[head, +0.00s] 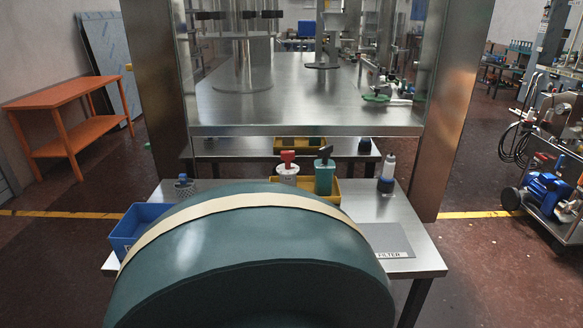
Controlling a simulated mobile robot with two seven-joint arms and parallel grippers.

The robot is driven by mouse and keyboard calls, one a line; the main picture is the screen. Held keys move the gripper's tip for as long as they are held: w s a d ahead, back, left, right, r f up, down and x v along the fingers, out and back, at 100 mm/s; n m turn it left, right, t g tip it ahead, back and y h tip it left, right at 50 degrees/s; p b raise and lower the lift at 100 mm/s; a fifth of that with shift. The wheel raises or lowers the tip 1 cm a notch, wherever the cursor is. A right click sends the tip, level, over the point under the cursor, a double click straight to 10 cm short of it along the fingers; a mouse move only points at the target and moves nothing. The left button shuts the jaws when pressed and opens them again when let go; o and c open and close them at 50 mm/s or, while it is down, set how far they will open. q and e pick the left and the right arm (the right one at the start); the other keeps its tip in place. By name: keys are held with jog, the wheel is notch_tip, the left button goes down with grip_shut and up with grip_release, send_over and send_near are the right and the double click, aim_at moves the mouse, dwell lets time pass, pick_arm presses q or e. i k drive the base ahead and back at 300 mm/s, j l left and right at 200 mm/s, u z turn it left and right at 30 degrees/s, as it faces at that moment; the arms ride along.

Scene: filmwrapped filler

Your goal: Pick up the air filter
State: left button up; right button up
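I cannot tell for sure which item is the air filter. A small dark piece with a mesh-like body (184,187) stands at the left back of the near steel table (410,212). Neither of my grippers is in view. A large teal rounded form with a cream band hides the middle and front of the table.
A blue bin (127,232) stands at the table's left edge. A yellow bin (325,188) at the back has a red-topped white piece (287,170) and a teal piece (324,172) at it. Behind stands a steel machine bench (290,105). A blue pump cart is at right.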

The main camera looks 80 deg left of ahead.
aim_at(324, 174)
jog(key=u, duration=2.3)
